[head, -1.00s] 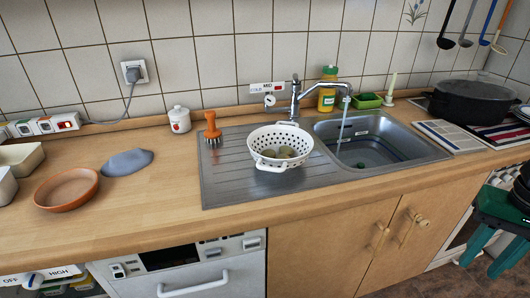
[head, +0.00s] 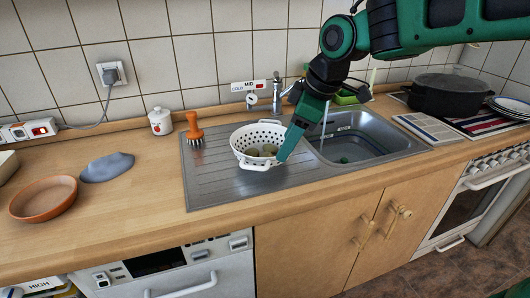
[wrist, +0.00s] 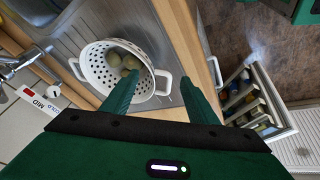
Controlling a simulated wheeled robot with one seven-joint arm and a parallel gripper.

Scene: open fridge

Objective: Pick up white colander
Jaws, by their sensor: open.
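The white colander (head: 262,134) sits on the ribbed steel drainboard left of the sink basin. It is upright, with several round greenish items (head: 266,150) inside. It also shows in the wrist view (wrist: 94,64), with loop handles at its sides. My gripper (head: 284,155) is at the colander's right rim in the head view, pointing down. In the wrist view, my gripper (wrist: 160,79) is open, with the near rim and handle of the colander seen between its two green fingers. I cannot tell whether the fingers touch it.
An orange-handled brush (head: 194,130) stands left of the colander. The tap (head: 277,95) is behind it, and the sink basin (head: 385,140) is to the right. A brown bowl (head: 43,200) and a grey cloth-like item (head: 106,168) lie on the left counter.

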